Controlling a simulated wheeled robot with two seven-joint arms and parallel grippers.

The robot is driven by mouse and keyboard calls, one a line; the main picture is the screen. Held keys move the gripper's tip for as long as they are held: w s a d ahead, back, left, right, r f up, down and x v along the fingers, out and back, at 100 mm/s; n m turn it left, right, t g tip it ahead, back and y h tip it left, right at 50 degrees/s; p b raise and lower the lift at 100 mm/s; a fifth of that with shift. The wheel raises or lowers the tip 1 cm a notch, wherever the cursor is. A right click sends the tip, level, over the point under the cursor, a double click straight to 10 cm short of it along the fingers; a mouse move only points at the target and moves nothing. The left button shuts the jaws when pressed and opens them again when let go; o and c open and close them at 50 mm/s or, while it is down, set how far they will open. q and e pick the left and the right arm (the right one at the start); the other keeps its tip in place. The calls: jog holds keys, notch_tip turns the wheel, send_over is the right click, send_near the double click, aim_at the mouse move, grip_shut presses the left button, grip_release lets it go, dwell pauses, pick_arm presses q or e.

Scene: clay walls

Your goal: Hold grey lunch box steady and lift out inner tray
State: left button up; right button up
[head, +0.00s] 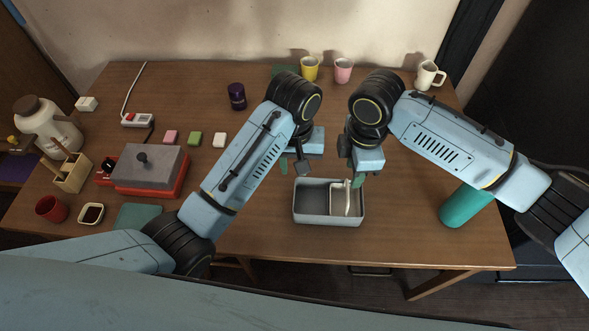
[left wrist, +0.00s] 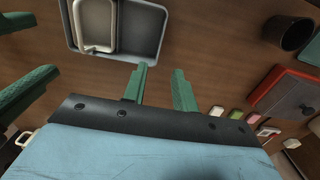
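The grey lunch box (head: 314,217) stands on the wooden table in front of me, and it shows at the top of the left wrist view (left wrist: 149,47). A pale inner tray (head: 337,207) with an upright handle sits inside its right part; it also shows in the left wrist view (left wrist: 97,22). My left gripper (head: 293,168) is open and empty, above and behind the box's left side; its spread fingers show in the left wrist view (left wrist: 160,72). My right gripper (head: 355,179) is near the tray's handle. Its green fingers look apart in the left wrist view, with nothing visible between them.
A green cylinder (head: 466,205) lies right of the box, under my right arm. Yellow (head: 309,69), pink (head: 343,71) and white (head: 429,75) mugs stand at the back. A red-based grey box (head: 148,170) is on the left. The table in front of the lunch box is clear.

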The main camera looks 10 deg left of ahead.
pick_arm(q)
notch_tip(320, 180, down, 13)
jog(key=shift+f, duration=0.1)
dwell(0.4)
grip_shut()
